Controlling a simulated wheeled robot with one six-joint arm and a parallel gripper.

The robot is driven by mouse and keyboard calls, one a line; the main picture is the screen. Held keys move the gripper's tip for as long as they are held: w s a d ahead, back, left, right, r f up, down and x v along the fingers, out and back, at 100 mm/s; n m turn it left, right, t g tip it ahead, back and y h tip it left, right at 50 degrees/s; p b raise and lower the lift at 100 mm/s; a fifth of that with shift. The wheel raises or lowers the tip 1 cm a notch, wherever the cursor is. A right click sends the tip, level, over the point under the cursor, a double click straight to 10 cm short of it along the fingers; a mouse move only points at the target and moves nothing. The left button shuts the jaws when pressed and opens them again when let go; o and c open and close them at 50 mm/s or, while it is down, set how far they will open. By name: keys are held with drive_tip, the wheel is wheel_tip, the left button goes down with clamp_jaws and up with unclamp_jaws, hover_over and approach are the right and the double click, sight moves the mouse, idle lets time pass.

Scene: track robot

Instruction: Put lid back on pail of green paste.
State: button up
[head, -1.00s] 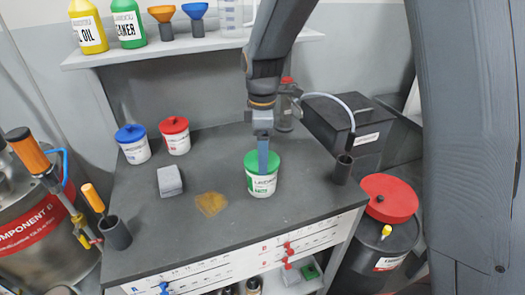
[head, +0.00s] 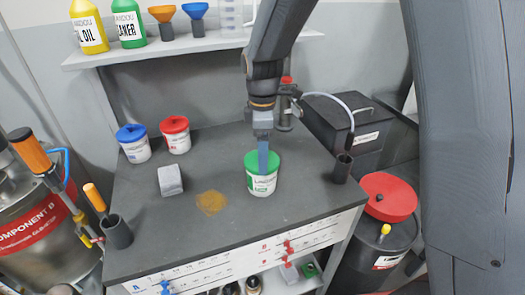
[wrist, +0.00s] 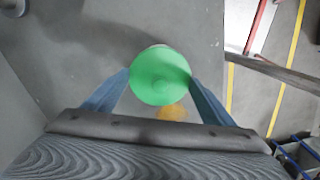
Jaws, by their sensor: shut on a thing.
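The white pail of green paste (head: 262,186) stands upright on the dark bench top. The green lid (head: 251,159) is at the top of the pail and looks level; in the wrist view the lid (wrist: 160,76) is a round green disc covering nearly all of the pail's mouth. My gripper (head: 263,168) points straight down over the pail, its blue fingers at the lid. In the wrist view the fingers stand on either side of the lid, and my gripper is shut on it. I cannot tell whether the lid is fully seated.
White pails with a blue lid (head: 131,132) and a red lid (head: 175,125) stand at the back left. A grey block (head: 170,181) and a yellow-brown patch (head: 211,202) lie left of the green pail. A dark cup (head: 342,169) stands to its right. A shelf (head: 180,48) hangs behind.

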drive_tip(key=o, duration=1.1)
drive_tip(key=shift+r+p, duration=2.7)
drive_tip(key=shift+r, duration=0.85)
clamp_jaws()
